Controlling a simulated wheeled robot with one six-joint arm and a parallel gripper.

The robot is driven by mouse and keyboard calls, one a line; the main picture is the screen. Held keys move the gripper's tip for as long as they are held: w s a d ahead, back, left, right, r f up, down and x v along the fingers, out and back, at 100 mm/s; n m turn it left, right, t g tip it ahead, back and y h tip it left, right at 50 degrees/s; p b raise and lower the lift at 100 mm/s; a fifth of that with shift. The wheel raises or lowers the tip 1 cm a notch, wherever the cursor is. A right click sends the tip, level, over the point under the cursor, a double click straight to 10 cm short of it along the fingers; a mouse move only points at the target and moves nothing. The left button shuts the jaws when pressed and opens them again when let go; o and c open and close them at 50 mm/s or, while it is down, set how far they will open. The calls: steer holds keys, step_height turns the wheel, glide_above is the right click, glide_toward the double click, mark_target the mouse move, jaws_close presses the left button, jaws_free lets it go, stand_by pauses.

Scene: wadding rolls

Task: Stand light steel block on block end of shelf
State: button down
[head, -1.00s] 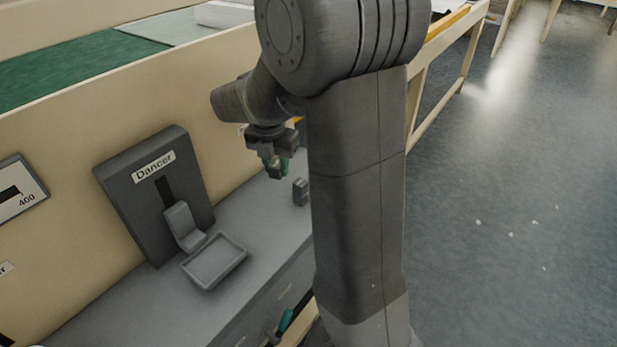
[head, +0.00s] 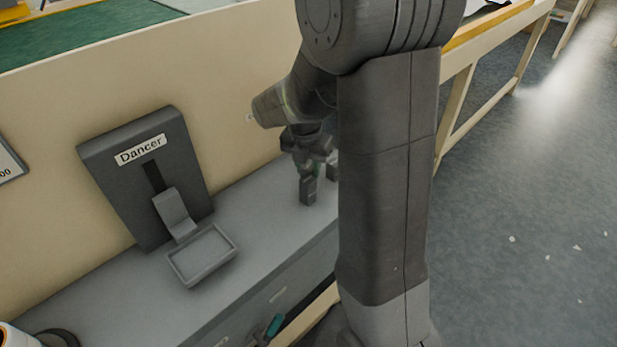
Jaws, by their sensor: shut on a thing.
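My gripper (head: 308,165) points down over the right part of the grey shelf, just left of my arm column. It is shut on a small upright grey block (head: 307,191), which I take for the light steel block. Whether the block's foot touches the shelf (head: 262,205) I cannot tell. A second grey block (head: 332,171) stands on the shelf just behind and to the right, partly hidden by my gripper and column.
A dark "Dancer" stand (head: 112,178) with an angled grey piece (head: 175,214) leans near the wall to the left. A shallow grey tray (head: 203,256) lies before it. The shelf between tray and gripper is clear. A teal-handled tool (head: 273,325) shows below the shelf front.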

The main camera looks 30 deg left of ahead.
mark_target(306, 170)
steer(key=shift+f, duration=1.65)
steer(key=shift+f+b, duration=0.2)
steer(key=shift+b, duration=0.1)
steer(key=c, duration=1.1)
jaws_free()
steer(key=shift+r, duration=0.1)
steer(key=r, duration=0.4)
steer(key=s+r+p, duration=0.1)
steer(key=r, duration=0.3)
steer(key=r+p, duration=0.1)
steer(key=r, duration=0.3)
steer(key=shift+s, duration=0.2)
